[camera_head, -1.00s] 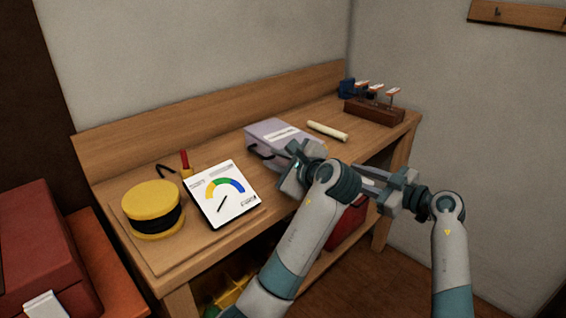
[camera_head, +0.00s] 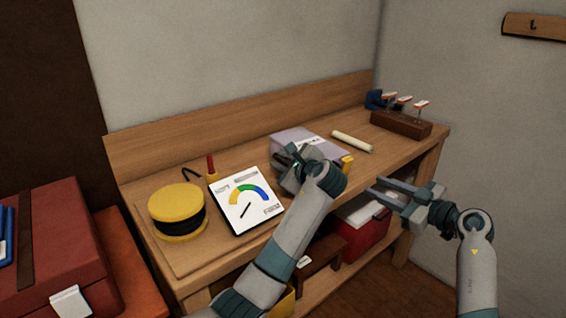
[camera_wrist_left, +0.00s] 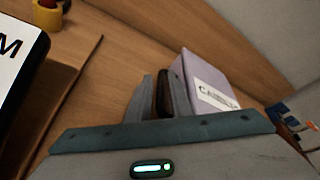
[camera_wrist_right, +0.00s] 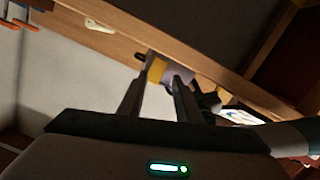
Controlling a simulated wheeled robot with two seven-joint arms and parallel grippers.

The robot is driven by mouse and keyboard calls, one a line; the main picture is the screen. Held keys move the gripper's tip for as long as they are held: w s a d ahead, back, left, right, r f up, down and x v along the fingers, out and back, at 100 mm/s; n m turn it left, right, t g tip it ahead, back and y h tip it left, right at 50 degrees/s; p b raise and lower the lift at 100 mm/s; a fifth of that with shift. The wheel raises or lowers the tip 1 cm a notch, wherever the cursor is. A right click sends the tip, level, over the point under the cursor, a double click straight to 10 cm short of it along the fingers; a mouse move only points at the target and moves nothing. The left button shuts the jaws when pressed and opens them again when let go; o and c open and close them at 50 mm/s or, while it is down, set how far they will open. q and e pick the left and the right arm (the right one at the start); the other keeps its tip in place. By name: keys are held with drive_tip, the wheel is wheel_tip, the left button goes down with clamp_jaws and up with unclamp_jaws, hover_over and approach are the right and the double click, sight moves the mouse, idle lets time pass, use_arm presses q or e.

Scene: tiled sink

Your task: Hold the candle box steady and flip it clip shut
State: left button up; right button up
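The candle box (camera_head: 322,146) is a lavender box with a white label, lying on the wooden bench. It also shows in the left wrist view (camera_wrist_left: 196,72). A yellow clip (camera_head: 347,163) sits at its right end, and shows in the right wrist view (camera_wrist_right: 156,70); I cannot tell its exact angle. My left gripper (camera_head: 284,165) is at the box's left end, its fingers closed around the dark handle (camera_wrist_left: 163,94). My right gripper (camera_head: 376,188) is open and empty, off the bench's front edge, pointing toward the clip end. My left arm hides the box's front.
A gauge board (camera_head: 243,203) and a yellow-and-black drum (camera_head: 177,211) stand left of the box. A cream candle-like stick (camera_head: 352,141) and a brown rack (camera_head: 400,123) lie right and behind. A red box (camera_head: 361,228) sits on the shelf below.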

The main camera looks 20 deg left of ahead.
use_arm(q)
clamp_jaws()
use_arm(e)
drive_tip(key=shift+d, duration=0.1)
clamp_jaws()
use_arm(q)
drive_tip(key=shift+s+f, duration=0.1)
drive_tip(key=shift+f, duration=0.15)
use_arm(e)
drive_tip(key=shift+s+d+f+n+t+y, duration=0.25)
drive_tip(key=shift+d+n+y, duration=0.4)
drive_tip(key=shift+n, duration=1.8)
drive_tip(key=shift+s+d+n+t+y, duration=0.45)
drive_tip(key=shift+d+n, duration=0.4)
drive_tip(key=shift+n, duration=1.55)
drive_tip(key=shift+s+d+f+n+t+y, duration=0.15)
drive_tip(key=shift+d+n+y, duration=0.55)
drive_tip(key=shift+n, duration=1.75)
